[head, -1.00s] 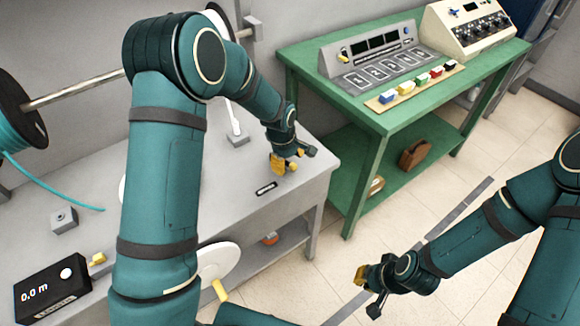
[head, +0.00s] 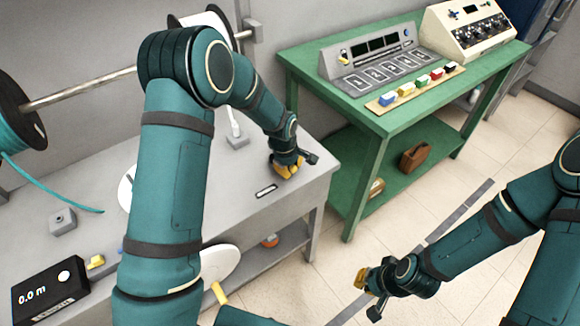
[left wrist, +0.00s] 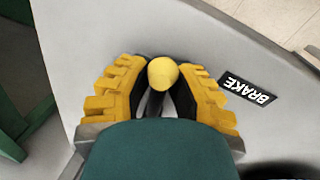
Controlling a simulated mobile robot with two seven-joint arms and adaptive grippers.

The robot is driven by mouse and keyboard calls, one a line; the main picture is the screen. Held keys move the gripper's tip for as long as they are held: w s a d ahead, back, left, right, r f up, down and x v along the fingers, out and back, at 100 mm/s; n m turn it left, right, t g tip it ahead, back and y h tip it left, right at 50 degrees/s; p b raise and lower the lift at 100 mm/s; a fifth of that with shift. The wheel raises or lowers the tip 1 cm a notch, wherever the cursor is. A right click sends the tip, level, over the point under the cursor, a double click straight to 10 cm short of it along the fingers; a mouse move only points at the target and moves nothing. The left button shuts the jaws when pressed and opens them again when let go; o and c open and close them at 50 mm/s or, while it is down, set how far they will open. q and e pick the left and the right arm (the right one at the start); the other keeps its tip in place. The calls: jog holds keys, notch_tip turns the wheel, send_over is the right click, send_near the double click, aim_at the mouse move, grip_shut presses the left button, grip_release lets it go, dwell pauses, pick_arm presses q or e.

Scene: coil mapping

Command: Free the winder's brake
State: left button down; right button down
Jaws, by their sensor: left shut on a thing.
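The winder's grey bench (head: 240,185) carries a black BRAKE label (head: 266,191), which also shows in the left wrist view (left wrist: 246,90). Beside the label is the brake lever's round yellow knob (left wrist: 162,73). My left gripper (head: 287,170) is at the bench's right end and hides the knob in the head view. In the left wrist view its yellow-padded fingers (left wrist: 160,90) are shut on the knob, one on each side. My right gripper (head: 364,284) hangs over the floor, away from the bench; its finger gap is not clear.
A black counter box (head: 50,295) reads 0.0 m at the lower left. A teal coil spool (head: 18,120) sits on a rod at the back left. A white disc (head: 222,262) is at the bench's front. A green table (head: 350,195) with panels stands at the right.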

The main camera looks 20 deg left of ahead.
pick_arm(q)
jog(key=shift+w, duration=0.15)
jog(key=n, duration=0.1)
jog(key=w+n, duration=0.1)
jog(key=shift+w+d+n+y, duration=0.25)
jog(key=shift+d+n+y, duration=0.05)
jog(key=shift+d+n, duration=0.1)
jog(key=w+n, duration=0.1)
jog(key=n+p, duration=0.1)
jog(key=shift+w+r+n+y, duration=0.1)
jog(key=shift+w+n+y, duration=0.2)
jog(key=shift+w+n, duration=0.1)
jog(key=w+n+p, duration=0.2)
jog(key=n, duration=0.1)
jog(key=shift+w+a+n+y, duration=0.1)
jog(key=shift+n+y, duration=0.2)
jog(key=n, duration=0.1)
jog(key=w+n, duration=0.1)
jog(key=shift+w+a+n+p, duration=0.25)
jog(key=shift+a+n+p, duration=0.05)
jog(key=shift+a, duration=0.1)
jog(key=shift+w+a+n+y, duration=0.4)
jog(key=shift+w+n, duration=0.15)
jog(key=shift+n, duration=0.55)
jog(key=shift+w+a+n+g, duration=0.4)
jog(key=shift+w+a+n, duration=0.1)
jog(key=shift+n, duration=0.6)
